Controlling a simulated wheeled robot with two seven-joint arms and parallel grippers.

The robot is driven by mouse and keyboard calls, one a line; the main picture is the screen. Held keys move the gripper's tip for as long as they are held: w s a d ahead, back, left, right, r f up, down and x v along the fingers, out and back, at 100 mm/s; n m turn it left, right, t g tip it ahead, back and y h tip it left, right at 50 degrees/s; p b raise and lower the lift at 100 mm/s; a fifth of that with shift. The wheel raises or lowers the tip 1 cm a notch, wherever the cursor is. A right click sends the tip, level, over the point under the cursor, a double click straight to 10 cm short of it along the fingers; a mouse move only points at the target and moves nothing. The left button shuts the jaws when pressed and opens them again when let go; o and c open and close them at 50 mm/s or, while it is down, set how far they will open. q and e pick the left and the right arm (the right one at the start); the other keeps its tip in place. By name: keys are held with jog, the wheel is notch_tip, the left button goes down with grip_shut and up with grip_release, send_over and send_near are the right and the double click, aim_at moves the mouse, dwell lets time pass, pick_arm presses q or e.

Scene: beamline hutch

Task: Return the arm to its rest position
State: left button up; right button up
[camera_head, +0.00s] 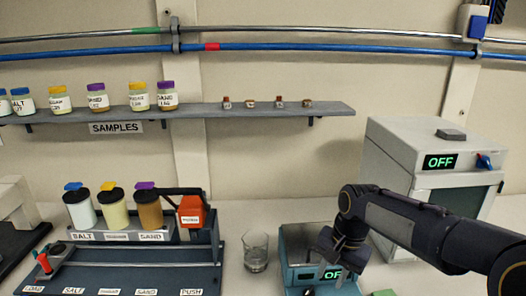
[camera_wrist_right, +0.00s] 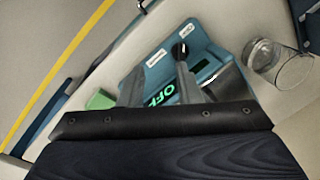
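My right arm (camera_head: 420,222) reaches in from the right in the head view, bent down at the wrist. My right gripper (camera_head: 341,250) is over the teal device (camera_head: 293,249) on the bench and hides part of its OFF display. In the right wrist view, the gripper's two grey fingers (camera_wrist_right: 160,82) stand apart with nothing seen between them except the teal device (camera_wrist_right: 203,50) beyond. Whether the fingertips touch the device is unclear. My left arm and gripper are not in view.
A clear glass beaker (camera_head: 256,252) stands just left of the device. A rack (camera_head: 190,252) with several sample containers is further left. A grey-white cabinet (camera_head: 400,150) reading OFF stands behind my arm. A shelf (camera_head: 225,113) of jars runs above.

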jog(key=s+d+r+n+t+y, duration=0.1)
jog(key=s+d+r, duration=0.1)
jog(key=s, duration=0.4)
jog(key=s+d+r+n+t+y, duration=0.1)
jog(key=s+d, duration=0.2)
jog(key=s, duration=0.3)
jog(key=s+a+f+n+t, duration=0.1)
jog(key=s+f+n+t, duration=0.2)
jog(key=s, duration=0.9)
jog(key=shift+a, duration=0.15)
jog(key=shift+f, duration=0.1)
